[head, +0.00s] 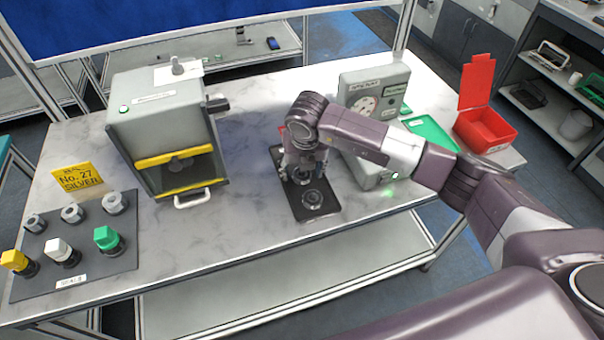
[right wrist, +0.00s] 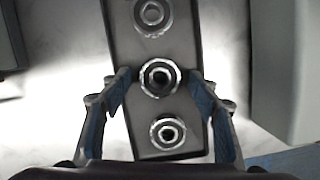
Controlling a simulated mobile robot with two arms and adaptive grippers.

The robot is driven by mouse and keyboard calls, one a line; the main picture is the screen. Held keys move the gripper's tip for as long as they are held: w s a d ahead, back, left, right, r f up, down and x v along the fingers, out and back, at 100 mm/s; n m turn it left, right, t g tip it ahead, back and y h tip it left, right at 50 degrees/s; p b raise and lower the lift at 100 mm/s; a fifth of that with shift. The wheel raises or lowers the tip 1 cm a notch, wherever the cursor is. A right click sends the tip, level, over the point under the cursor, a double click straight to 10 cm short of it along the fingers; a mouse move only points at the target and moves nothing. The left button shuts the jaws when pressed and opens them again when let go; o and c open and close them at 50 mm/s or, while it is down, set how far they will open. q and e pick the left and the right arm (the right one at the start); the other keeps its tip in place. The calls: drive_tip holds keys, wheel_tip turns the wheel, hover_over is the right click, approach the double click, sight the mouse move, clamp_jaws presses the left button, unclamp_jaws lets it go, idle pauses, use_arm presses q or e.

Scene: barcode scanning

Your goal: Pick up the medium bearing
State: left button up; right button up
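A dark tray (head: 326,209) on the table holds three metal ring bearings in a row. In the right wrist view the tray (right wrist: 186,50) carries a far bearing (right wrist: 152,14), a middle bearing (right wrist: 159,77) and a near bearing (right wrist: 167,133). The middle one lies between the fingertips of my right gripper (right wrist: 159,75), with a gap on each side. My right gripper (head: 302,172) is open and points down over the tray in the head view. It hides part of the tray there; the near bearing (head: 313,199) shows in front. My left gripper is not in view.
A grey machine with a yellow-edged opening (head: 160,120) stands left of the tray. A grey dial box (head: 370,90) stands close on the right, partly behind my arm. A red open bin (head: 486,130) is farther right. A mat with seals (head: 75,262) lies at the left.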

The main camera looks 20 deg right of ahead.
drive_tip(key=c, duration=0.8)
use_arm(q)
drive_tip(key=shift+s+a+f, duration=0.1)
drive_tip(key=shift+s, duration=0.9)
use_arm(e)
drive_tip(key=c, duration=0.4)
drive_tip(key=shift+r, duration=0.1)
